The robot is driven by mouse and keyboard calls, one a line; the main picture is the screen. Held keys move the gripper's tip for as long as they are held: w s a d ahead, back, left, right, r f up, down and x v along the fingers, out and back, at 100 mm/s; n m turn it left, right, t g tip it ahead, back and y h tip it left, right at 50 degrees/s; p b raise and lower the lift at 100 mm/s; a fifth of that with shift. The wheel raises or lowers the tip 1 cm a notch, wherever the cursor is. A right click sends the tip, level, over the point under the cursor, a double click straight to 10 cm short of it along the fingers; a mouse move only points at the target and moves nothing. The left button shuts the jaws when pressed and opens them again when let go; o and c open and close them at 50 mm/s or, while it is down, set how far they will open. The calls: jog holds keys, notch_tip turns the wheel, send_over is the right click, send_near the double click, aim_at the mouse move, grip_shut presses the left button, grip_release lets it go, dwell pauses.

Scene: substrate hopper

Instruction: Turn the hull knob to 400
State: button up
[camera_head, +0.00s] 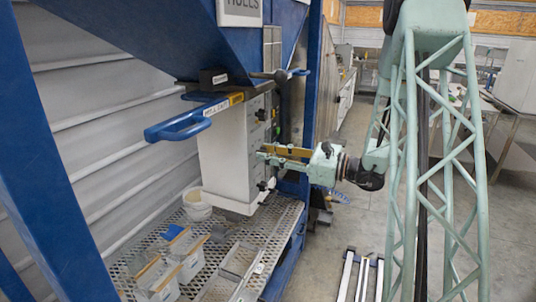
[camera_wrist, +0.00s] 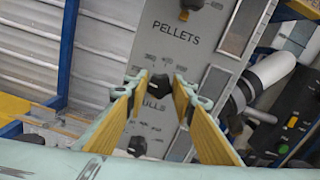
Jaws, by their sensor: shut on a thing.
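The hull knob (camera_wrist: 159,85) is a dark knob on the grey control panel, above a partly hidden label that reads "ULLS". Small scale numbers run above it, too blurred to read surely. In the wrist view my gripper (camera_wrist: 158,88) has its two yellow-sided fingers on either side of this knob, shut on it. In the head view my gripper (camera_head: 263,153) reaches from the right to the panel on the pale hopper box (camera_head: 225,160); the knob there is hidden by the fingers. The pointer's exact setting cannot be told.
A knob (camera_wrist: 190,6) above the label "PELLETS" and another dark knob (camera_wrist: 137,146) sit on the same panel. A blue handle (camera_head: 180,126) juts out at the left. A perforated platform (camera_head: 215,245) below holds tubs and a white bucket (camera_head: 196,205).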

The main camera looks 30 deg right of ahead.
jog(key=shift+r+m+p, duration=0.1)
jog(key=shift+m+p, duration=0.7)
jog(key=shift+p, duration=0.4)
jog(key=shift+m+p, duration=0.7)
jog(key=shift+p, duration=0.4)
jog(key=shift+w+d+f+m+p, duration=0.1)
jog(key=shift+m+p, duration=3.1)
jog(key=shift+p, duration=0.75)
jog(key=shift+d+f+m+p, duration=0.1)
jog(key=shift+m+p, duration=3.1)
jog(key=shift+p, duration=0.7)
jog(key=o, duration=0.8)
jog(key=shift+o, duration=0.2)
